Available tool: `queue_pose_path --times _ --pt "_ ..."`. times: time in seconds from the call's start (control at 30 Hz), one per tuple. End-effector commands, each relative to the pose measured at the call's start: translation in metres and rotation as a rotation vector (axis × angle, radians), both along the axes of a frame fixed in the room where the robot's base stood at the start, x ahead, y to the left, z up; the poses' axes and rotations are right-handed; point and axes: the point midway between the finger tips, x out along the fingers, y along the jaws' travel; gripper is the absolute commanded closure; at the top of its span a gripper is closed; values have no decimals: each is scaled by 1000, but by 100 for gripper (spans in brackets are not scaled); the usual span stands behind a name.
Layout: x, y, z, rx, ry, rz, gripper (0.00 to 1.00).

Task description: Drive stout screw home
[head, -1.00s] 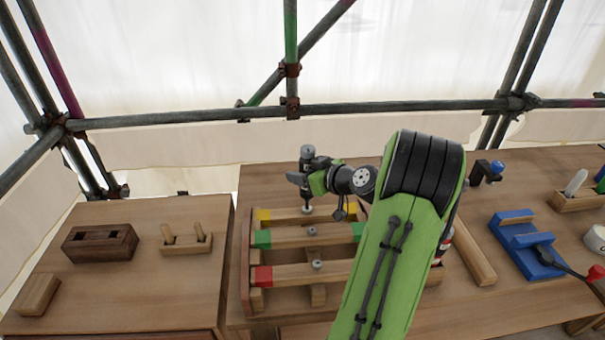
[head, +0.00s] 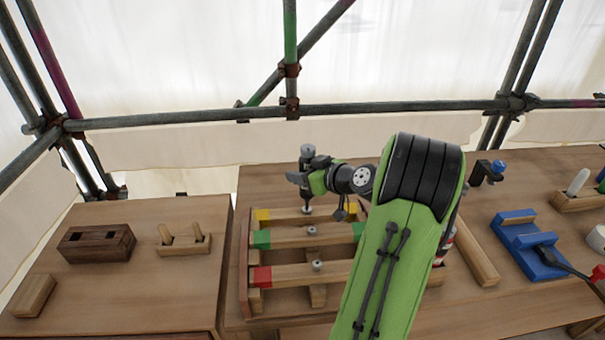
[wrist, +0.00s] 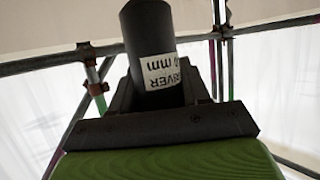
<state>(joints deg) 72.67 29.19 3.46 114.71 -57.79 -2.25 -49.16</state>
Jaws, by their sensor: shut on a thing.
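My gripper (head: 316,180) is shut on a dark upright screwdriver (head: 307,152). In the wrist view the black driver (wrist: 150,40) stands between the jaws, with a white label reading "RIVER" and "mm". Its lower end meets a screw (head: 306,208) on the rear rail with yellow ends (head: 263,215); how deep that screw sits is hidden. Another screw (head: 311,231) stands in the middle rail with green ends (head: 262,239). A third screw (head: 316,265) stands in the front rail with red ends (head: 262,277).
A dark slotted block (head: 97,244), a pale block with two pegs (head: 184,243) and a small wood block (head: 33,296) are on the left bench. A blue fixture (head: 525,243) and a long wooden bar (head: 475,254) lie to the right. Scaffold tubes cross behind.

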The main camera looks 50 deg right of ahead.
Motion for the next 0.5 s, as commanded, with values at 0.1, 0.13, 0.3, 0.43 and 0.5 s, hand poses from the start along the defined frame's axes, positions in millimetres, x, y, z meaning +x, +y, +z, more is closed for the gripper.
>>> queue_pose_path --times 0.1,0.13,0.3,0.43,0.5 --pt "0 0 -1 0 1 0 98" --pt "0 0 -1 1 1 0 98" --pt "0 0 0 1 2 0 98" --pt "0 0 12 0 1 0 98" --pt "0 0 19 -2 1 1 98"
